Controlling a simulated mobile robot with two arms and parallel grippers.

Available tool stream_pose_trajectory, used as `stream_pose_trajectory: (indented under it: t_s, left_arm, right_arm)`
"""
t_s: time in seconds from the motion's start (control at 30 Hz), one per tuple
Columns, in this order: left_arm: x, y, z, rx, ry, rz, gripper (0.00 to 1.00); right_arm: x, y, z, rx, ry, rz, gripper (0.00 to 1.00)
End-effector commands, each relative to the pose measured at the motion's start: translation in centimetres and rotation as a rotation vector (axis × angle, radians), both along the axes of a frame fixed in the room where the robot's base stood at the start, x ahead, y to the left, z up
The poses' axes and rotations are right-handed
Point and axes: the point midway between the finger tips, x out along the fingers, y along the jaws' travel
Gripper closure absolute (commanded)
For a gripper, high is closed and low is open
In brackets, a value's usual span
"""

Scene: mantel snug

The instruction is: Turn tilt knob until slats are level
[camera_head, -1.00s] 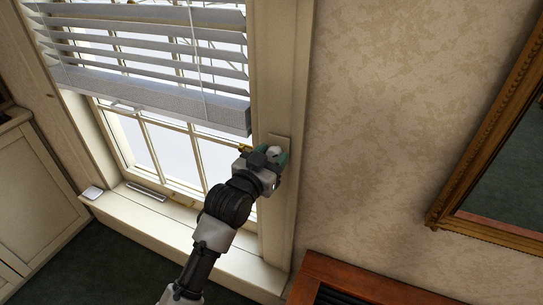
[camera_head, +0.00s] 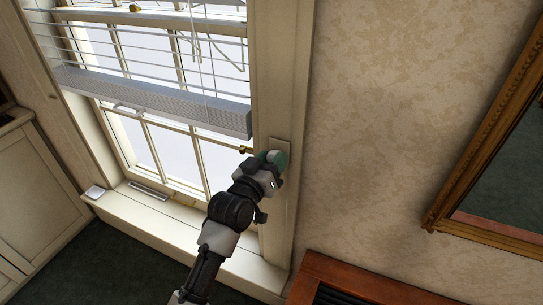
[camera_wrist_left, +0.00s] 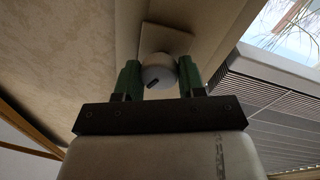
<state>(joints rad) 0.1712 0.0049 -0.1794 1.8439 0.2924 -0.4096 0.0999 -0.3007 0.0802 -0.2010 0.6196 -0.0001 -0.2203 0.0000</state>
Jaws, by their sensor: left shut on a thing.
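The tilt knob (camera_wrist_left: 158,71) is a round white knob with a dark mark, on a pale plate (camera_wrist_left: 168,42) fixed to the window's right casing. My left gripper (camera_wrist_left: 159,76) is shut on it, one green finger on each side. In the head view the left gripper (camera_head: 272,160) hides most of the knob. The blind slats (camera_head: 150,45) now show as thin lines with wide gaps between them, so they look close to level. The blind's thick bottom rail (camera_head: 150,100) hangs below them. My right gripper is not in view.
A gold-framed mirror (camera_head: 470,150) hangs on the right wall. A reddish wooden cabinet top (camera_head: 380,290) stands below. A cream cupboard (camera_head: 40,200) is at left.

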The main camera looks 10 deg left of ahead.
Motion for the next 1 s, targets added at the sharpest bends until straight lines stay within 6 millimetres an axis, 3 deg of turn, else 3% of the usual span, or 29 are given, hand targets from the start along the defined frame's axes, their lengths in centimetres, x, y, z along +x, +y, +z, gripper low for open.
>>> stream_pose_trajectory:
  t_s: [0.5,1.0]
  left_arm:
    - [0.0,-0.1,0.0,-0.363,0.071,-0.001,0.84]
    - [0.0,0.0,0.0,-0.449,0.085,-0.001,0.84]
  right_arm:
    - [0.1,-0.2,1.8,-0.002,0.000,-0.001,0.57]
    - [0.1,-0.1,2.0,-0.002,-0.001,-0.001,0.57]
